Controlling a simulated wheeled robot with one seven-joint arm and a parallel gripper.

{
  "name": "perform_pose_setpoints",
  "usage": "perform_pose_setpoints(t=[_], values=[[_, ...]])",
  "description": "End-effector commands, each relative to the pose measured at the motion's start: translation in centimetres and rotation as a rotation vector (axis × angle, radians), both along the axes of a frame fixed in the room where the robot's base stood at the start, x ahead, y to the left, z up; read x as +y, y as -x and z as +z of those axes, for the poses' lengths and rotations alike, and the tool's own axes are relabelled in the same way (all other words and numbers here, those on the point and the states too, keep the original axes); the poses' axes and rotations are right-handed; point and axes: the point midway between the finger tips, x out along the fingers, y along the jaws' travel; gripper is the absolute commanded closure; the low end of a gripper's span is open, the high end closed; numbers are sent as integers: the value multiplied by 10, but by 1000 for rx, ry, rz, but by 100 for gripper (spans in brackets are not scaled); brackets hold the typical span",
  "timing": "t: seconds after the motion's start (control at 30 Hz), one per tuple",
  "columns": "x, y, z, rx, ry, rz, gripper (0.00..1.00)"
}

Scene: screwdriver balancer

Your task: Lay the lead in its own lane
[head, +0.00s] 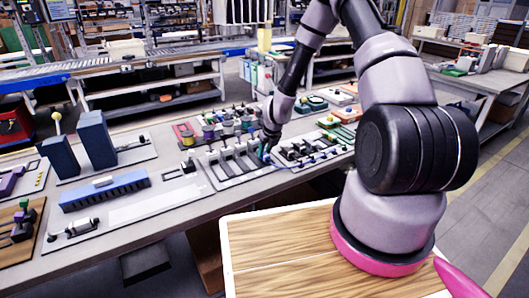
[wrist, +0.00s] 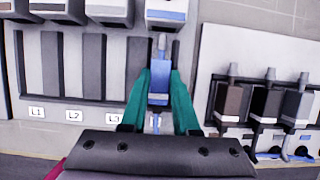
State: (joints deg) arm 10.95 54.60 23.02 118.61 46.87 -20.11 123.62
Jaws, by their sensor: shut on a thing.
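My gripper (wrist: 160,82) has teal fingers shut on a blue lead (wrist: 158,88), a small plug with a grey tip pointing away from me. In the wrist view the lead is over the right part of the lane tray (wrist: 22,75), right of the dark lane above label L3 (wrist: 113,118). Labels L1 (wrist: 37,113) and L2 (wrist: 74,115) show farther left. Any label right of L3 is hidden by my gripper. I cannot tell whether the lead touches the tray. In the head view my gripper (head: 265,152) is at the tray's right side (head: 228,184).
A blue-faced block (wrist: 167,12) stands beyond the lead, beside grey blocks (wrist: 110,12). To the right, a rack (wrist: 210,100) holds brown, black and grey plugs. On the bench, dark blue boxes (head: 97,138) and a blue strip (head: 105,190) stand farther left.

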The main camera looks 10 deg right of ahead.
Motion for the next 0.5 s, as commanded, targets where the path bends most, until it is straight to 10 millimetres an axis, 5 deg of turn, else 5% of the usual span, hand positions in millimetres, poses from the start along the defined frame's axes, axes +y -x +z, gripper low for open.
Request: perform_pose_setpoints(t=[0.03,0.1,0.13,0.5], values=[[0,0,0,0,0,0,67],[0,0,0,0,0,0,40],[0,0,0,0,0,0,36],[-1,1,4,0,0,0,36]])
